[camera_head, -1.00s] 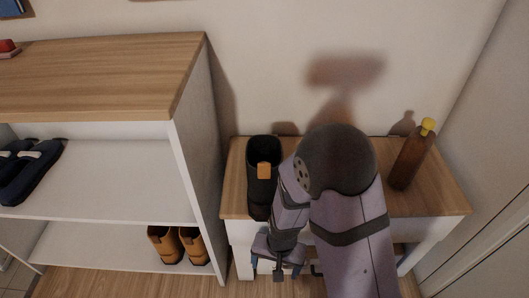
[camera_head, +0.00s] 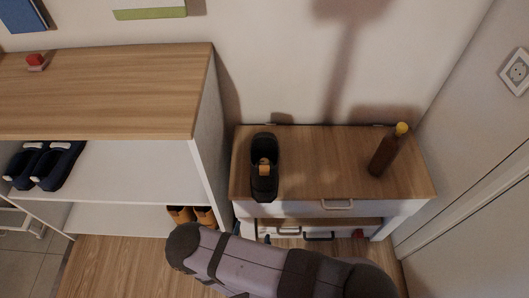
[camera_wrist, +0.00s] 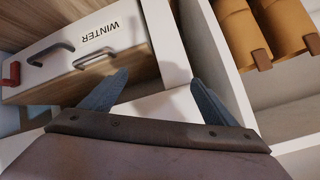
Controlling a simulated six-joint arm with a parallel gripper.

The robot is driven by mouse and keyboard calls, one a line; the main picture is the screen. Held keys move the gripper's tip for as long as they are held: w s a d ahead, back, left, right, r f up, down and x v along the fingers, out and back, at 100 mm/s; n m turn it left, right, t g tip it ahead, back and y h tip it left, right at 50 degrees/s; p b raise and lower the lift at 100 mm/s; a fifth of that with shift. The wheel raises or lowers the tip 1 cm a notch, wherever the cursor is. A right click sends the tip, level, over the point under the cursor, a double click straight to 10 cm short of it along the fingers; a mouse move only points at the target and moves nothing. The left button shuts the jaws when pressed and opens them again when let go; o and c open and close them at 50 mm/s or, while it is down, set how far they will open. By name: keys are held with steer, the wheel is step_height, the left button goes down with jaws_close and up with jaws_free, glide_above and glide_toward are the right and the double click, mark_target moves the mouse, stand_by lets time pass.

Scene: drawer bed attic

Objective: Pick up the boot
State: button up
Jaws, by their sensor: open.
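A black boot (camera_head: 264,185) with a small orange-brown tab stands on the left part of the small wooden-topped cabinet (camera_head: 320,160) in the head view. It does not show in the wrist view. A pair of tan boots (camera_head: 192,215) sits on the lower shelf and also shows at the top right of the wrist view (camera_wrist: 275,28). My gripper (camera_wrist: 160,90) is open and empty, its two blue fingers spread in front of the cabinet's drawer fronts. In the head view my arm hides most of it.
A brown bottle (camera_head: 384,156) with a yellow cap stands on the cabinet's right side. The white shelf unit (camera_head: 110,95) rises close on the left, with dark blue shoes (camera_head: 55,165) inside. A drawer front (camera_wrist: 95,40) marked WINTER has a grey handle. The cabinet top's middle is clear.

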step_height(320, 180, up, 11)
steer(key=d+t+y+p, duration=0.1)
steer(key=d+t+p, duration=0.2)
steer(key=t, duration=0.2)
steer(key=n+t+y+p, duration=0.1)
steer(key=t+p, duration=0.3)
steer(key=t, duration=0.1)
glide_toward(265, 186)
steer(key=w, duration=0.5)
steer(key=shift+w+a, duration=0.1)
steer(key=shift+w, duration=0.05)
steer(key=w+n+g, duration=0.1)
steer(key=w, duration=0.1)
steer(key=w+r+n+h+p, duration=0.1)
steer(key=w, duration=0.1)
steer(key=w+r+n+g+p, duration=0.1)
steer(key=w+n, duration=0.1)
steer(key=w, duration=0.1)
steer(key=shift+a+r+g+h, duration=0.2)
steer(key=shift+a+g+h, duration=0.1)
steer(key=shift+a+h, duration=0.1)
steer(key=shift+w+n, duration=0.3)
steer(key=shift+w, duration=0.1)
steer(key=shift+w, duration=2.5)
steer(key=shift+c, duration=0.3)
steer(key=c, duration=1.7)
steer(key=shift+o, duration=0.2)
steer(key=shift+r, duration=0.1)
